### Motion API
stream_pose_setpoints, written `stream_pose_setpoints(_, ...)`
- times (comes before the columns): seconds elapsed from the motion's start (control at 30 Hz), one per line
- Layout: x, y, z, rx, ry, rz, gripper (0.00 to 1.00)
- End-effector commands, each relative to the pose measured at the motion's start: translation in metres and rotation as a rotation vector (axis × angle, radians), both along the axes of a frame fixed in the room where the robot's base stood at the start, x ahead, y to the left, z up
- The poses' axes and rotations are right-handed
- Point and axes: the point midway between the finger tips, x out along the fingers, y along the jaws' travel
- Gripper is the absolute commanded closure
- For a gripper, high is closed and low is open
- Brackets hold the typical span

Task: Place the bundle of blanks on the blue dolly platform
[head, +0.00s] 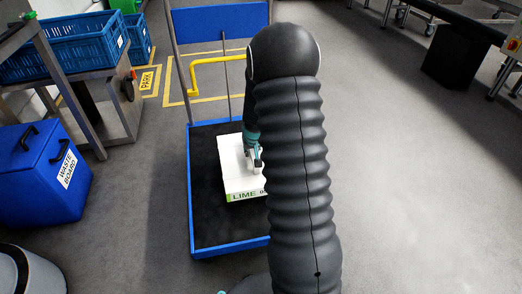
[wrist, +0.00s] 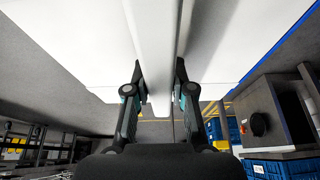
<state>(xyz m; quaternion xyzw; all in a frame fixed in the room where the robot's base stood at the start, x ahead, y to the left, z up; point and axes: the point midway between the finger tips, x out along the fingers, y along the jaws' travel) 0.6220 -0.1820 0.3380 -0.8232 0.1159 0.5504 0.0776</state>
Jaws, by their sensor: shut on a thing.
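The bundle of blanks (head: 238,181) is a white block with a green-edged label reading "LIME". It is over the dark deck of the blue-rimmed dolly platform (head: 226,246) in the head view. My gripper (head: 255,160) is above its top and shut on a raised white strip of it. The wrist view shows my gripper (wrist: 159,82) with one finger on each side of that strip of the bundle (wrist: 155,45). My arm hides the bundle's right part and the platform's right side. I cannot tell whether the bundle touches the deck.
A blue waste board bin (head: 30,190) and a bench with blue crates (head: 75,47) stand to the left.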

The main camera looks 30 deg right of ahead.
Motion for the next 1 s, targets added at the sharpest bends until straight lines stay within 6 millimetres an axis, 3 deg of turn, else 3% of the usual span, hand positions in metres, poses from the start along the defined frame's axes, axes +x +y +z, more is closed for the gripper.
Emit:
stream_pose_setpoints(0.1,0.018,0.011,-0.01,-0.002,-0.005,0.004,1.0)
stream_pose_setpoints(0.33,0.036,0.022,-0.022,-0.002,-0.006,0.002,1.0)
stream_pose_setpoints(0.57,0.038,0.024,-0.029,-0.001,-0.005,-0.001,1.0)
stream_pose_setpoints(0.83,0.038,0.024,-0.059,-0.002,-0.005,0.001,1.0)
stream_pose_setpoints(1.0,0.038,0.023,-0.064,-0.002,-0.006,0.0,1.0)
